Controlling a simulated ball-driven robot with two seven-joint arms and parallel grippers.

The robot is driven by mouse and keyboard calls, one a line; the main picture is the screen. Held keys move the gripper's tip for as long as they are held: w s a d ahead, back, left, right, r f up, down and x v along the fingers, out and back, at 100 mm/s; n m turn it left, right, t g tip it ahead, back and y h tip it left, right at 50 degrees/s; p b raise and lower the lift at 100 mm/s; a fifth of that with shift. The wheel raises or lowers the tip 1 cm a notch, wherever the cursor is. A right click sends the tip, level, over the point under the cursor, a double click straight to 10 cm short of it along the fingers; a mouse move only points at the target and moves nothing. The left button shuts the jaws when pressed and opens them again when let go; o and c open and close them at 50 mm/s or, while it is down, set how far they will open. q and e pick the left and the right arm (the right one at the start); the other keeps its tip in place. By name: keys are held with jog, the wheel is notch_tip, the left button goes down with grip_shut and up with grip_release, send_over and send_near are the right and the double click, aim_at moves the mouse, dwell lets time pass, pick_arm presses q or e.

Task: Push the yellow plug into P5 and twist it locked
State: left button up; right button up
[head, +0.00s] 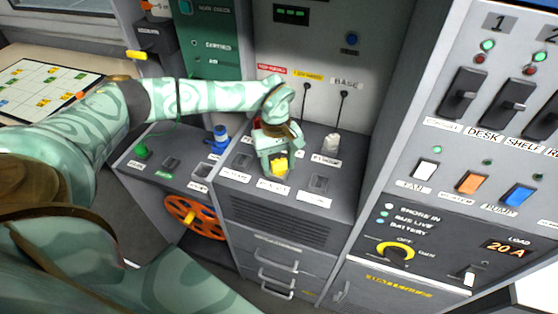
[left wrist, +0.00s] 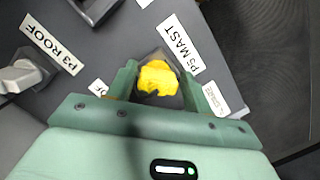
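The yellow plug (head: 280,165) is at the front of the grey socket panel, directly below my left gripper (head: 278,160). In the left wrist view the yellow plug (left wrist: 158,78) lies between the two green fingers of the left gripper (left wrist: 158,88), which close on its sides. It covers most of a dark square socket beside the label P5 MAST (left wrist: 177,45). How deep it sits, and whether it is turned to a lock, I cannot tell. My right gripper is not in view.
A white plug (head: 332,144) stands at the P3 ROOF label (left wrist: 52,45). A blue plug (head: 219,138) stands further left, above an orange handwheel (head: 193,217). An empty socket (head: 320,184) lies right of the yellow plug. A tall switch cabinet (head: 447,150) borders the right.

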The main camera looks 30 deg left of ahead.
pick_arm(q)
jog(key=shift+o, duration=0.6)
jog(key=shift+w, duration=0.15)
jog(key=shift+r, duration=0.15)
jog(key=shift+r, duration=0.35)
notch_tip(320, 180, up, 15)
jog(key=w+a+p, duration=0.1)
jog(key=a+p, duration=0.1)
jog(key=shift+w, duration=0.2)
jog(key=shift+r, duration=0.1)
